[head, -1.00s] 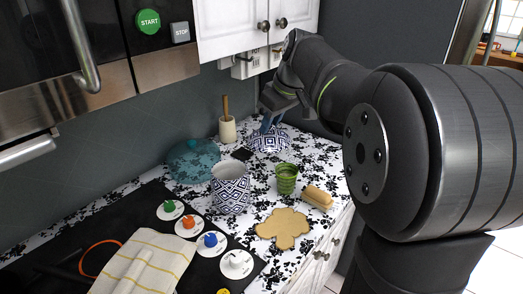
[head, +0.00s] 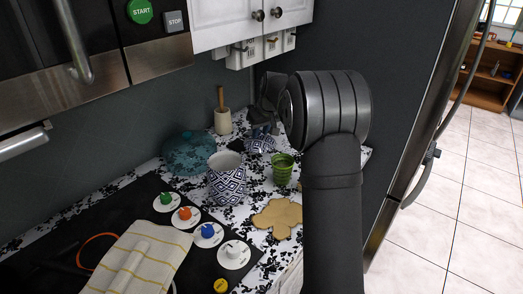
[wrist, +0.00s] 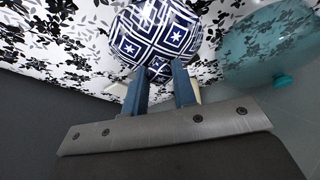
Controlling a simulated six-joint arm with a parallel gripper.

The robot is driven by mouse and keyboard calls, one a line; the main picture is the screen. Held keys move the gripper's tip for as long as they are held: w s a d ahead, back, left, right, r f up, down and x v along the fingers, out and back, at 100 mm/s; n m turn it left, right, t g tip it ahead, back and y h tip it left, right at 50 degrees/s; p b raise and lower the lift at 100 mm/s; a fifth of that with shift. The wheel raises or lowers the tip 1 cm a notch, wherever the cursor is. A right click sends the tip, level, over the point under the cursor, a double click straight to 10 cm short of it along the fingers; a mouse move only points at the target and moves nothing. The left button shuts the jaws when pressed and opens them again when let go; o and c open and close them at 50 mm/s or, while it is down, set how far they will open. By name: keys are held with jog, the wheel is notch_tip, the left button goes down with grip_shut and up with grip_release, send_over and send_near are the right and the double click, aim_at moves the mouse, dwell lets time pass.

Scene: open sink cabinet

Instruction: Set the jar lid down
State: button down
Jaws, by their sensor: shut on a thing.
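The jar lid (head: 262,144), white with a dark blue pattern, is at the back of the counter, partly hidden by my arm. In the wrist view, my gripper (wrist: 160,70) has its two blue fingers closed on the patterned lid (wrist: 155,32), at its small top part. In the head view, my gripper (head: 264,130) is small and partly covered. I cannot tell whether the lid touches the counter. The matching jar (head: 227,183) stands upright and open-topped on the counter, in front of and left of the lid.
A green cup (head: 283,169) stands close to the lid, to its front right. A teal glass dome (head: 188,155) and a utensil crock (head: 223,122) are to the left. A tan mat (head: 277,217) lies in front. The back wall is close behind.

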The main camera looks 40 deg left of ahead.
aim_at(261, 146)
jog(key=shift+f, duration=3.2)
jog(key=c, duration=1.2)
grip_release()
jog(key=shift+f, duration=0.15)
jog(key=shift+o, duration=0.2)
jog(key=v, duration=1.2)
